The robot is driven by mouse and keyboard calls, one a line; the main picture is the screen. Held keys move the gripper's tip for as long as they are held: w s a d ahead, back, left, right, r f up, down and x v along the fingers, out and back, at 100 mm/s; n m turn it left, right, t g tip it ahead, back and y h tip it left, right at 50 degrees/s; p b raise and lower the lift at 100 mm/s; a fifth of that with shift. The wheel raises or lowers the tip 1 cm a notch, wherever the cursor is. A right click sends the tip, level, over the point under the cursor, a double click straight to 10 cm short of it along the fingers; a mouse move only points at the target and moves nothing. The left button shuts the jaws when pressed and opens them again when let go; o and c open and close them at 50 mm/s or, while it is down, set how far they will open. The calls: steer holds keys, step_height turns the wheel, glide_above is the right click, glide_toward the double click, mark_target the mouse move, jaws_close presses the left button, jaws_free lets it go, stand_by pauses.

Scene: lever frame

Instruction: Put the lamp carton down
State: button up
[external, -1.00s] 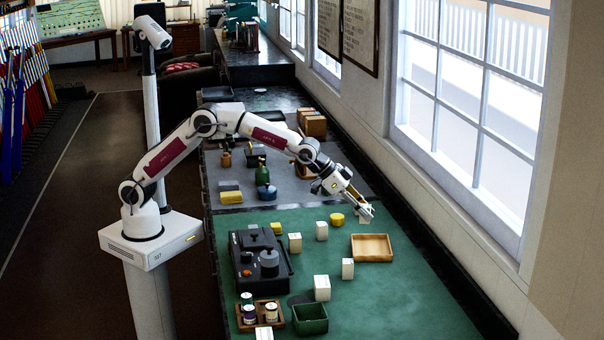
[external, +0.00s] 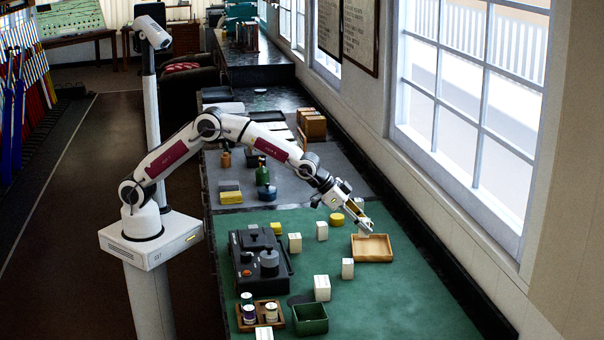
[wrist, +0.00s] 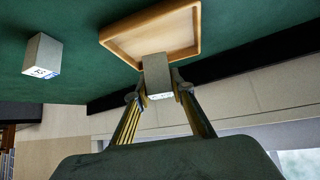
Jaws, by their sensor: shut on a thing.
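My gripper (external: 364,227) is at the near-window side of the green mat, at the back left edge of the wooden tray (external: 372,261). In the wrist view my gripper (wrist: 158,92) is shut on a pale grey carton (wrist: 157,74), taken as the lamp carton, with a finger on each side. The carton overlaps the edge of the tray (wrist: 115,42) in that view. I cannot tell whether it touches the tray or the mat. In the external view the carton is mostly hidden by the gripper. The visible tray floor is empty.
White cartons stand on the mat (external: 400,300), including ones at the front (external: 322,288) and right (external: 348,268). A yellow round tin (external: 337,219) stands left of my gripper. A black device (external: 262,262), green bin (external: 310,320) and jar tray (external: 260,325) lie left. The front right mat is clear.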

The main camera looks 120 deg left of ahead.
mark_target(361, 234)
steer(key=shift+f, duration=0.1)
steer(key=shift+f, duration=2.35)
steer(key=shift+f, duration=0.2)
steer(key=o, duration=0.8)
steer(key=shift+r, duration=0.2)
steer(key=shift+s+d+r, duration=0.15)
steer(key=shift+s+r, duration=0.25)
steer(key=shift+r, duration=0.05)
steer(key=shift+v, duration=5.4)
steer(key=shift+f, duration=0.1)
